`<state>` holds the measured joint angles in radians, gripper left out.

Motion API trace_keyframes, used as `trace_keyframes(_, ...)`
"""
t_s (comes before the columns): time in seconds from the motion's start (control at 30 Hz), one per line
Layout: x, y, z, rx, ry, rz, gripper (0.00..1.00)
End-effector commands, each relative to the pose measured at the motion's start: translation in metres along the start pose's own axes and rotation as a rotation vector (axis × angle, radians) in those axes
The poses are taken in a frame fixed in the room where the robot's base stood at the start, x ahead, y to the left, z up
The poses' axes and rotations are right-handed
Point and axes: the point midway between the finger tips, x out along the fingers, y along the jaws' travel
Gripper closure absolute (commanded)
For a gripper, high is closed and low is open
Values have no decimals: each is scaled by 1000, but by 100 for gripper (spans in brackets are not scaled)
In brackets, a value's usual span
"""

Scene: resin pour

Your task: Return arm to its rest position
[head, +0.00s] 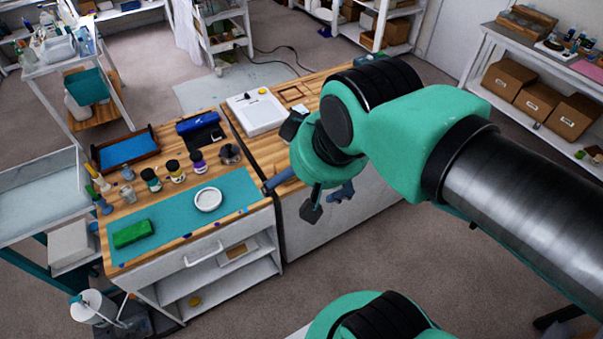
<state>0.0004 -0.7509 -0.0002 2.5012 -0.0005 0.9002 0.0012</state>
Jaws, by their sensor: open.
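My arm, green and black, reaches in from the right of the head view. My gripper (310,197) hangs below the green wrist, in front of the right-hand bench cabinet and just right of the teal mat (160,222). Its fingers are spread apart, with nothing visible between them. The wrist partly hides the gripper and the right-hand bench top behind it. On the mat lie a white round dish (208,199) and a green block (133,233), both apart from my gripper.
Several small jars (174,171), a blue tray (124,151) and a dark metal pot (230,153) stand behind the mat. A white flat device (256,113) sits on the right-hand bench. A shelf with cardboard boxes (538,101) stands at right. Carpet floor is open between.

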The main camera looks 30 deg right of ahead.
Motion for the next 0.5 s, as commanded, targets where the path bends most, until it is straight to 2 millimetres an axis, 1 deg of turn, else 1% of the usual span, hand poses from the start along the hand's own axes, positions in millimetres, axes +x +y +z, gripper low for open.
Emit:
trace_keyframes(0.17, 0, 0, 0, -1, 0, 0, 3)
trace_keyframes(0.27, 4, 0, 2, -1, 0, 0, 3)
trace_keyframes(0.37, 11, 0, 6, -1, 0, 0, 3)
trace_keyframes(0.5, 27, 0, 14, -1, 0, 0, 3)
